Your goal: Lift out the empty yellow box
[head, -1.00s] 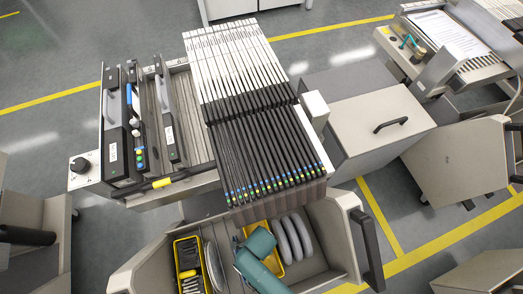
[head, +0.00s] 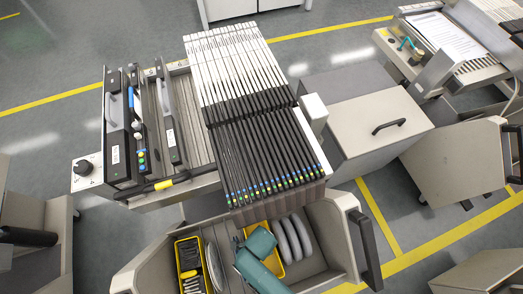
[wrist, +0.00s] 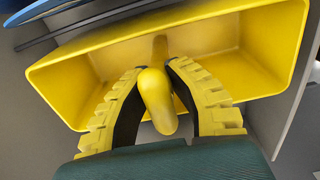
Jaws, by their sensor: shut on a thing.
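The empty yellow box (wrist: 215,50) fills much of the wrist view, and its inside is bare. My gripper (wrist: 157,72) has its two ridged yellow fingers on either side of the box's rounded yellow grip (wrist: 157,100), shut on it. In the head view the empty yellow box (head: 280,267) shows only in part, in the open grey drawer (head: 325,268), behind my teal gripper body (head: 258,262). A second yellow box (head: 181,250) to the left holds dark parts and several small pieces.
Grey discs (head: 291,238) stand close to the right of the empty box. Another disc (head: 214,266) stands between the boxes. A bank of long feeders (head: 262,140) overhangs behind the drawer. The drawer's black handle (head: 366,248) is at the right.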

